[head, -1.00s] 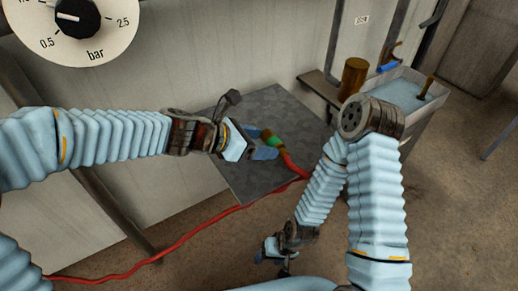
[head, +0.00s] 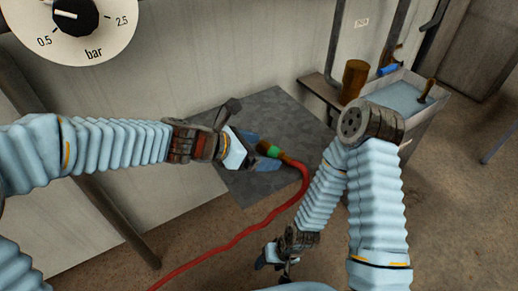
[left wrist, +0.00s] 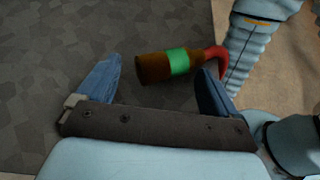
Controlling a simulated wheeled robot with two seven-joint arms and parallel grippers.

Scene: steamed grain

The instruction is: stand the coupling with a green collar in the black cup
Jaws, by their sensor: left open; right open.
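The coupling with a green collar (head: 274,151) lies on its side on the grey table top, a red hose running from its right end. In the left wrist view the coupling (left wrist: 180,64) is brown with a green band, its right end near the right finger. My left gripper (head: 258,151) is open over the table, its blue fingers at the coupling, not closed on it. My right gripper (head: 270,257) is low in front of the table, away from the coupling. I cannot make out the black cup for certain; a dark shape beside my left wrist may be my own part.
The red hose (head: 245,235) curves over the table edge and down to the lower left. A brown cylinder (head: 354,80) and a tray of light blue content (head: 438,96) stand at the right back. The table's back is clear.

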